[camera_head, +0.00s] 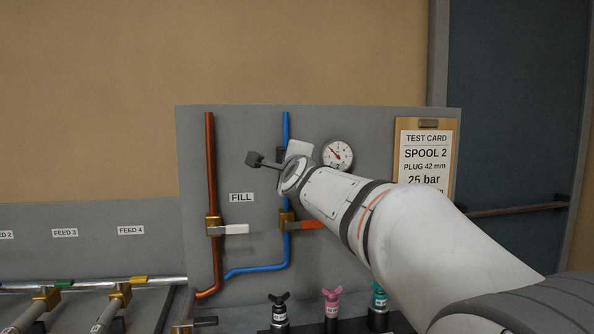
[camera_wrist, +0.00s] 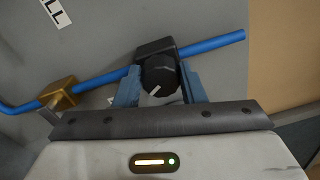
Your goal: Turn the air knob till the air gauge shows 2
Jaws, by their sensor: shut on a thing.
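The air knob (camera_wrist: 160,76) is black and round with a pale pointer line, set below a black block (camera_wrist: 156,49) on the blue pipe (camera_wrist: 213,43) in the wrist view. My gripper (camera_wrist: 160,88) is shut on the knob, with one blue-grey finger on each side. In the head view my wrist hides the knob and the fingertips. The air gauge (camera_head: 337,154) is a round white dial to the right of the blue pipe, just above my arm. Its red needle points to the upper left, but its numbers are too small to read.
A copper pipe (camera_head: 210,160) with a white-handled valve (camera_head: 235,229) runs left of the blue pipe. An orange valve handle (camera_head: 307,225) lies just below my wrist. A test card (camera_head: 425,145) hangs at right. Coloured knobbed fittings (camera_head: 331,301) stand below.

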